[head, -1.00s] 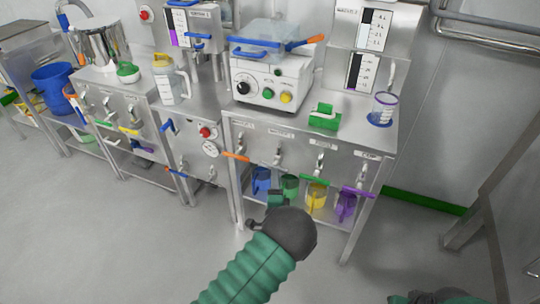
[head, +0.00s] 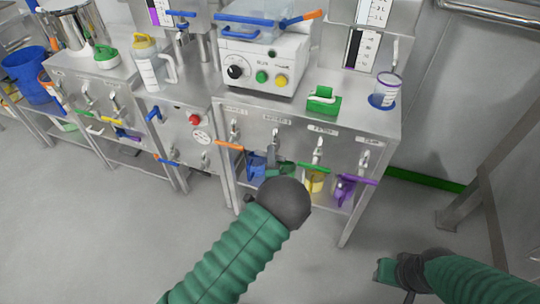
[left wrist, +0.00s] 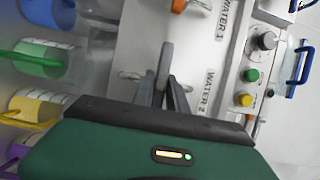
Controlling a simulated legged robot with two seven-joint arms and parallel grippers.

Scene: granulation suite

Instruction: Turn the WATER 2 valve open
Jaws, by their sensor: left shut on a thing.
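My left gripper (head: 271,158) is at the WATER 2 valve. In the left wrist view its two dark fingers (left wrist: 166,72) are close together beside the WATER 2 label (left wrist: 208,92), shut on the valve's handle, which they mostly hide. My right gripper (head: 384,270) is low at the right, away from the bench; its fingers are not clear.
Yellow (head: 315,182) and purple (head: 343,190) jugs stand on the shelf below. The floor in front is clear.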

